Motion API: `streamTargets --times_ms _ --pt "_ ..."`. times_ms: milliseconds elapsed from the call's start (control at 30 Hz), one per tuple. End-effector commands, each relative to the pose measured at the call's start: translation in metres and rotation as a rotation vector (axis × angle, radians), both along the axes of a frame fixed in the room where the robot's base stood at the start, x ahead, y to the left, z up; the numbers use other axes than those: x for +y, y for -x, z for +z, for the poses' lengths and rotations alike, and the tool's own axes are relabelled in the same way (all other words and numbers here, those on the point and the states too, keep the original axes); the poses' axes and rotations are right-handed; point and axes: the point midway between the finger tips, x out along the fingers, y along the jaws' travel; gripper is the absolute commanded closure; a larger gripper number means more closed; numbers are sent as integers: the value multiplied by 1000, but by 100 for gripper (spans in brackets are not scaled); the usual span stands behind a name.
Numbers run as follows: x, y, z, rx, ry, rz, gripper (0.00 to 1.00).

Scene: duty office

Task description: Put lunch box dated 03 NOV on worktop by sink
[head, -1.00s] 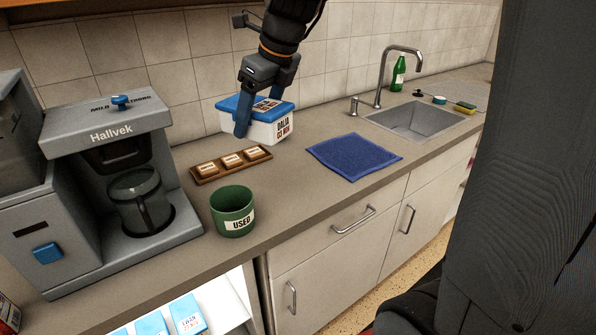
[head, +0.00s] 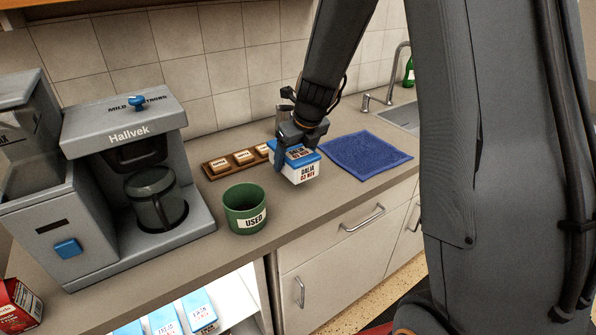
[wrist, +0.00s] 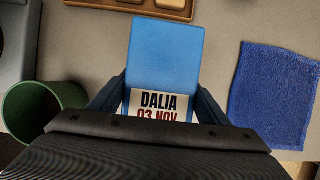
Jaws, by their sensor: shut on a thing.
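The lunch box (head: 306,174) is white with a blue lid and reads DALIA 03 NOV. It is in the head view between the green cup and the blue cloth, near the worktop's front edge. My gripper (head: 296,146) is shut on it from above, one finger on each side. In the wrist view the blue lid (wrist: 166,55) and its label lie between the fingers. I cannot tell whether the box touches the worktop (head: 237,150). The sink (head: 403,117) is at the right, mostly hidden behind my arm.
A green cup marked USED (head: 244,210) stands left of the box. A wooden tray (head: 216,171) with small labelled blocks lies behind. A blue cloth (head: 365,154) is to the right. A coffee machine (head: 95,205) stands left. Blue-lidded boxes (head: 198,306) sit in the lit compartment below.

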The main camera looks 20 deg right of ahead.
Motion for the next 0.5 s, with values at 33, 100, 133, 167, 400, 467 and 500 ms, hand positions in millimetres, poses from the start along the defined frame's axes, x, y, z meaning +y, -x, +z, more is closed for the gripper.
streamTargets --times_ms 33,100,133,167,400,467,500 --pt "0 -1 -4 -2 -1 -1 63" --pt "0 -1 -8 -3 0 0 63" --pt "0 -1 -11 -2 0 0 63" --pt "0 -1 -15 -1 -1 -1 63" --pt "-1 -1 -44 -2 0 -1 63" --pt "-1 -1 -45 -3 1 -1 63" --pt "-1 -1 -45 -3 0 -2 63"
